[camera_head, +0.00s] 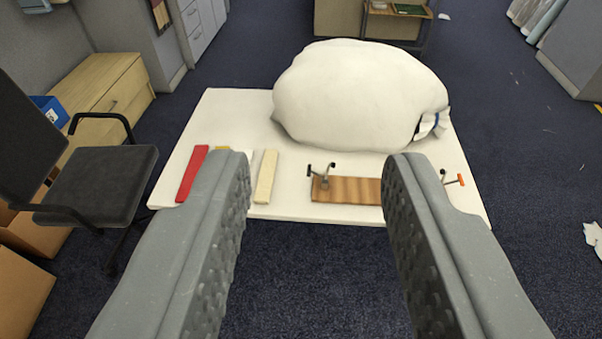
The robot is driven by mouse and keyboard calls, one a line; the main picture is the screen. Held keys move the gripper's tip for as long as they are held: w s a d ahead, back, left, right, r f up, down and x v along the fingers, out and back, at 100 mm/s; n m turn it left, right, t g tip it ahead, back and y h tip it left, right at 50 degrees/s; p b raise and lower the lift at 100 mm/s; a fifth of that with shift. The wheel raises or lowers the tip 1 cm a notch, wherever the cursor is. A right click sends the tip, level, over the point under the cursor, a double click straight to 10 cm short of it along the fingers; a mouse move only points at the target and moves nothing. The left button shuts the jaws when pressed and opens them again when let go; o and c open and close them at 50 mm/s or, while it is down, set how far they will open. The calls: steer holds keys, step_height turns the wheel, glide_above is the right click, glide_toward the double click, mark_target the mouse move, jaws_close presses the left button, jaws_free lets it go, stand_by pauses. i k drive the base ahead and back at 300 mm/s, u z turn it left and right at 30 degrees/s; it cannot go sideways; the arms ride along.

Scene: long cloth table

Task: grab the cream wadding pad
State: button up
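A cream strip (265,177), which looks like the cream wadding pad, lies near the front edge of the white table (225,108), left of centre. It lies just right of my left fingertip in the picture. My gripper (320,160) is open and empty, its two ridged grey fingers wide apart. The fingers point toward the table; their height above it is hard to judge. The left finger hides part of the table between the cream strip and a red strip (192,173).
A large white stuffed bundle (360,95) fills the table's back. A brown wooden board (347,190) with clamps lies at the front. A black chair (97,178) stands left of the table. Carpet (310,275) is clear in front.

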mark_target(268, 168)
steer(key=z, duration=0.15)
steer(key=i, duration=1)
steer(key=u, duration=0.1)
